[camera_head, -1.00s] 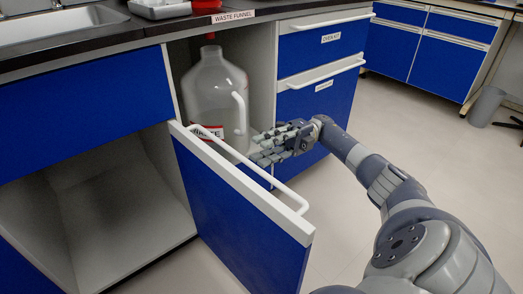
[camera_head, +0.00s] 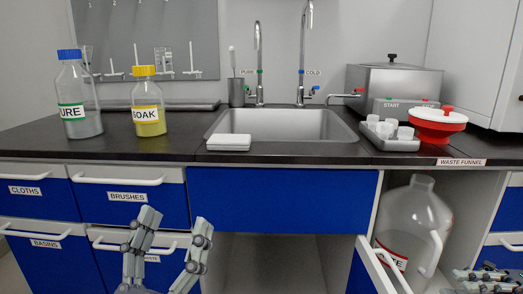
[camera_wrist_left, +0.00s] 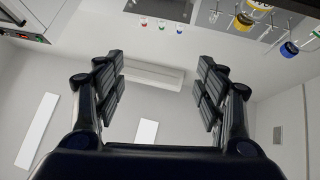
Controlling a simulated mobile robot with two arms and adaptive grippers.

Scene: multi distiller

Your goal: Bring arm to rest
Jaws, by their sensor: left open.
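My left gripper (camera_head: 174,222) stands in front of the drawers at the lower left of the head view, its fingers upward, open and empty. In the left wrist view (camera_wrist_left: 160,75) its two fingers are well apart with nothing between them. My right gripper (camera_head: 487,274) shows only partly, at the lower right corner in front of the open cupboard. It is beside the large clear waste jug (camera_head: 413,220) in the picture; whether it is open or shut cannot be made out.
The cupboard door (camera_head: 366,272) stands open. Drawers are shut.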

